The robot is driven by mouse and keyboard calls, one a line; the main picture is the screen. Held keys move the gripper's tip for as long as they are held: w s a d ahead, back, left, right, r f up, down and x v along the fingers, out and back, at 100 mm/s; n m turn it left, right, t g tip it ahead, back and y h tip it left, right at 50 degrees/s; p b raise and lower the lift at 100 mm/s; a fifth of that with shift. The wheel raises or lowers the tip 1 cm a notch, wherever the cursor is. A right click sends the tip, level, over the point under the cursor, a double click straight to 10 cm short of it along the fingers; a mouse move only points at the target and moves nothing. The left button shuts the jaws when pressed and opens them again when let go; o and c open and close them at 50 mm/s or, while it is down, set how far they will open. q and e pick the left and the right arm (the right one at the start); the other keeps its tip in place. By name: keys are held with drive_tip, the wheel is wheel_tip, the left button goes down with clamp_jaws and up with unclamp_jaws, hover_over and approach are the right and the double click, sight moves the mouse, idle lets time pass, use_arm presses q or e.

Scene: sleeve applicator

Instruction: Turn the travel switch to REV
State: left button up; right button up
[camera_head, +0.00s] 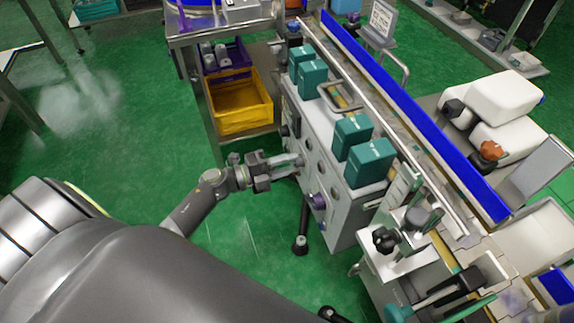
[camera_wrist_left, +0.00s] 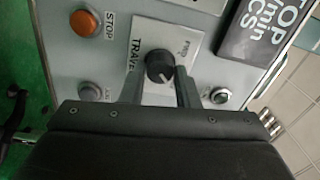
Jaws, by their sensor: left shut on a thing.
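The travel switch is a round black knob (camera_wrist_left: 159,66) on a light plate (camera_wrist_left: 182,38) lettered "TRAV", partly covered, in the left wrist view. A pale mark on the knob points toward the lower right of the picture. The small position lettering is too blurred to read surely. My left gripper (camera_wrist_left: 160,84) is shut on the knob, one finger on each side. In the head view my left gripper (camera_head: 296,161) reaches the front panel of the grey machine (camera_head: 322,158); the knob is hidden there. My right gripper is not seen.
An orange button (camera_wrist_left: 85,23) marked STOP and a grey button (camera_wrist_left: 91,91) sit left of the knob. A silver key-like switch (camera_wrist_left: 220,96) and a black display (camera_wrist_left: 262,28) are right. Teal boxes (camera_head: 371,161) stand on the machine; a yellow crate (camera_head: 240,100) is behind.

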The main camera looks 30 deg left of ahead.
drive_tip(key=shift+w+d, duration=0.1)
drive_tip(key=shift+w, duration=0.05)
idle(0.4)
use_arm(q)
drive_tip(key=o, duration=0.9)
drive_tip(key=shift+c, duration=0.2)
drive_tip(key=shift+o, duration=0.5)
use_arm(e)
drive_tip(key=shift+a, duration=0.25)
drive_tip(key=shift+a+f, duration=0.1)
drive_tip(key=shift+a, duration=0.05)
use_arm(q)
drive_tip(key=shift+s+a, duration=0.1)
